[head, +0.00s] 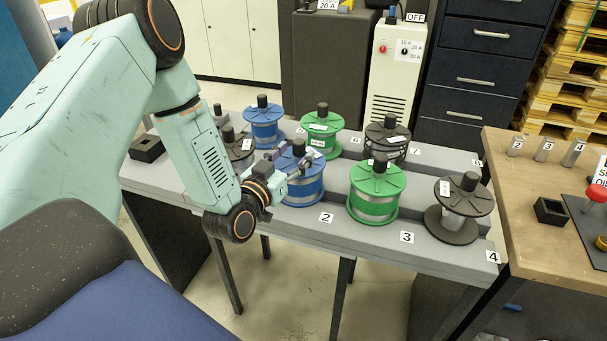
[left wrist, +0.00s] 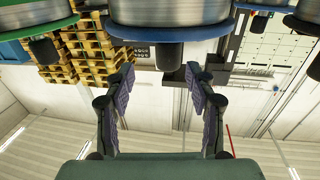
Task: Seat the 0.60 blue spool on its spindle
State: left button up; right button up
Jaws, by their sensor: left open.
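A blue spool (head: 304,190) with silver wire stands upright in the front row of the grey bench, behind the label 2. Its label is too small to read. My left gripper (head: 293,162) is at the top of this spool, its fingers beside the black knob. In the left wrist view, which is upside down, my gripper (left wrist: 159,75) is open, with the black knob (left wrist: 168,57) of a blue spool (left wrist: 170,32) between and just beyond its fingertips. A second blue spool (head: 263,130) stands in the back row. Any spindle under the front spool is hidden.
Green spools stand in front (head: 376,205) and behind (head: 321,135). Black spools stand at right (head: 460,220), at back (head: 388,140) and partly behind my arm (head: 237,147). The wooden table (head: 520,200) adjoins on the right. A small black box (head: 147,149) sits on the left.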

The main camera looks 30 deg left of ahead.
aim_at(295, 147)
pick_arm(q)
jog(key=shift+w+a+f, duration=0.2)
jog(key=shift+w+a, duration=0.35)
jog(key=shift+w, duration=0.1)
jog(key=shift+w+a+f, duration=0.15)
jog(key=shift+w+a, duration=0.4)
jog(key=shift+w, duration=0.05)
jog(key=shift+w+d+r, duration=0.2)
jog(key=shift+w+d, duration=0.2)
jog(key=shift+w, duration=0.15)
jog(key=shift+w+d+r, duration=0.15)
jog(key=shift+w+d, duration=0.25)
jog(key=shift+w, duration=0.1)
jog(key=shift+a+f, duration=0.2)
jog(key=shift+a, duration=0.35)
jog(key=shift+c, duration=0.4)
jog(key=shift+a+f, duration=0.1)
jog(key=shift+a, duration=0.05)
jog(key=shift+c, duration=0.7)
jog(key=shift+d+r, duration=0.2)
jog(key=shift+d, duration=0.3)
jog(key=c, duration=0.5)
jog(key=shift+a+f, duration=0.1)
jog(key=shift+a, duration=0.1)
grip_shut()
jog(key=shift+w+r, duration=0.15)
jog(key=shift+r, duration=0.1)
